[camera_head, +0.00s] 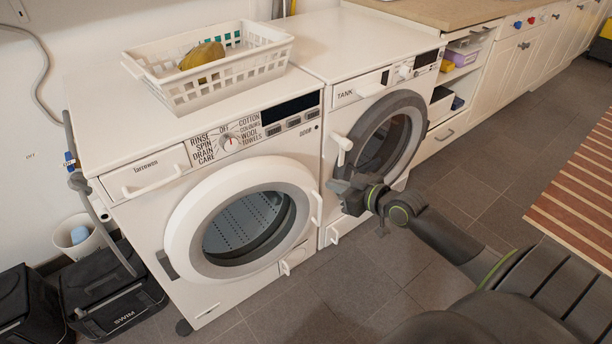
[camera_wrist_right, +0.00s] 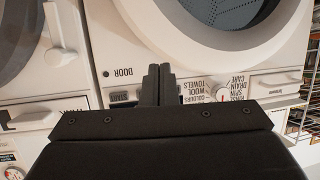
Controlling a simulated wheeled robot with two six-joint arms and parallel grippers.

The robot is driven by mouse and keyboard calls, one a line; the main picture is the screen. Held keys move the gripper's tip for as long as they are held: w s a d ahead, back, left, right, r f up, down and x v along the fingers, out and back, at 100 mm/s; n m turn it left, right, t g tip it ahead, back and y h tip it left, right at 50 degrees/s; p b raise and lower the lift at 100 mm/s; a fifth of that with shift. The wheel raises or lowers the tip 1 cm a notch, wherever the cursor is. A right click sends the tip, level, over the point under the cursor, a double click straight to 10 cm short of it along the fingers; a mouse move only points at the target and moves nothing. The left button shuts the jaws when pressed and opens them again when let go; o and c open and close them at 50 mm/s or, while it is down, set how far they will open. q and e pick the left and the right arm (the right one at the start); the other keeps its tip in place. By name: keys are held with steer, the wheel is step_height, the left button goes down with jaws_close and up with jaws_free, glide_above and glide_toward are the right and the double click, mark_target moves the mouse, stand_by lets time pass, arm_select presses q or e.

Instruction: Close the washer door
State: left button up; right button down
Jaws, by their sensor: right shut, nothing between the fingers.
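The washer (camera_head: 150,212) is the left white machine, with a programme dial and a round door (camera_head: 182,222) with a white rim and dark glass. The door looks flush or nearly flush with the front; I cannot tell whether it is latched. Its white handle (camera_head: 317,207) is on the right edge. The door also shows at the top of the right wrist view (camera_wrist_right: 150,25). My right gripper (camera_head: 338,187) is shut and empty, just right of the handle and in front of the gap between the machines. Its fingers (camera_wrist_right: 158,80) show in the wrist view. My left gripper is not in view.
A second machine (camera_head: 345,105), with a grey-rimmed door (camera_head: 415,110) and white handle (camera_head: 343,148), stands close on the right. A white basket (camera_head: 215,85) sits on the washer. Black boxes (camera_head: 110,295) stand at left. The tiled floor in front is clear.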

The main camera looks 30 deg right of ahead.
steer(key=b, duration=0.1)
glide_toward(297, 173)
steer(key=b+x, duration=0.1)
steer(key=x, duration=0.6)
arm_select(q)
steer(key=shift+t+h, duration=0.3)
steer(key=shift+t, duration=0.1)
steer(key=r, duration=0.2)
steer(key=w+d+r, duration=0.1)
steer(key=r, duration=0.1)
arm_select(e)
steer(key=shift+d, duration=0.1)
